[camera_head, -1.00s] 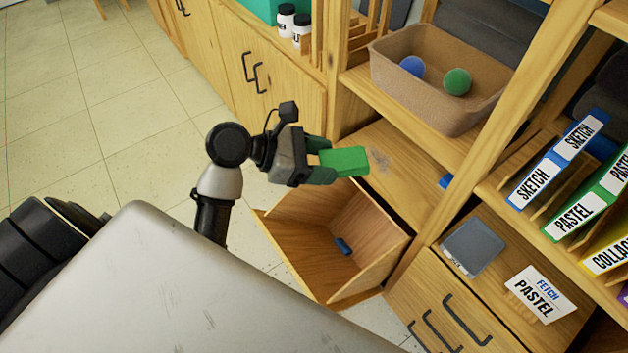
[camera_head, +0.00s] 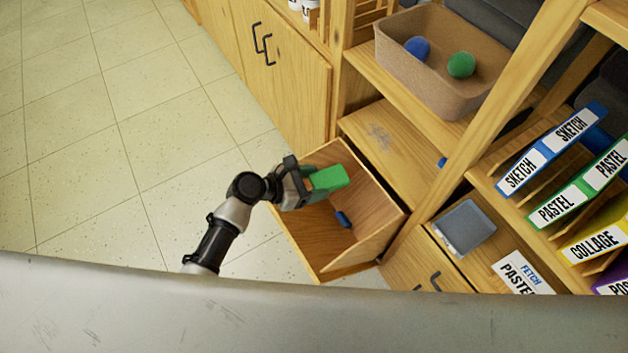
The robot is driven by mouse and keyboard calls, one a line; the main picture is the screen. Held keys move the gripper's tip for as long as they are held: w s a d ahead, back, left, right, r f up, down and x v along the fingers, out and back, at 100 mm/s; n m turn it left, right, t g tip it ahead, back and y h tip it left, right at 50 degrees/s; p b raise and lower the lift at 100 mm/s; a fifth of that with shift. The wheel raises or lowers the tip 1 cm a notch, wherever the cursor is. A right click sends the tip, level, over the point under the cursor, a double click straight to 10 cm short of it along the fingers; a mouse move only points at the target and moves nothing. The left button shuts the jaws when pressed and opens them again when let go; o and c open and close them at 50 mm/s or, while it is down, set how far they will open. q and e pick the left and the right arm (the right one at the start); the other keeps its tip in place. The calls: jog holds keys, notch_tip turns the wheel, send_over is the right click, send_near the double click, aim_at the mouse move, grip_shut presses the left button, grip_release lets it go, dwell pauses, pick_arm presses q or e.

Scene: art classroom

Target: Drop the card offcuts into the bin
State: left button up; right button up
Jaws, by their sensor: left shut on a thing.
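My left gripper (camera_head: 304,184) is shut on a small green block (camera_head: 329,179). It holds the block over the open wooden bin (camera_head: 372,240), which tilts out from the cabinet front. The block appears above the bin's opening, near its back left side; the exact height is hard to tell. A small blue piece (camera_head: 343,219) lies inside the bin. I cannot pick out anything that is clearly card offcuts. My right gripper is out of view.
A bare shelf (camera_head: 395,150) with a grey smudge is behind the bin. A brown tray (camera_head: 430,80) with a blue and a green ball stands above. A grey flat item (camera_head: 464,228) and labelled folders (camera_head: 555,150) are at right. Tiled floor (camera_head: 90,170) is clear at left.

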pick_arm(q)
jog(key=shift+s+d+f, duration=0.1)
jog(key=shift+d+f, duration=0.15)
jog(key=shift+f, duration=0.25)
jog(key=shift+f+b, duration=0.25)
jog(key=shift+b, duration=0.05)
notch_tip(320, 180, down, 5)
jog(key=b, duration=0.5)
jog(key=shift+r, duration=0.2)
jog(key=shift+r, duration=0.1)
jog(key=o, duration=1)
jog(key=shift+a, duration=0.1)
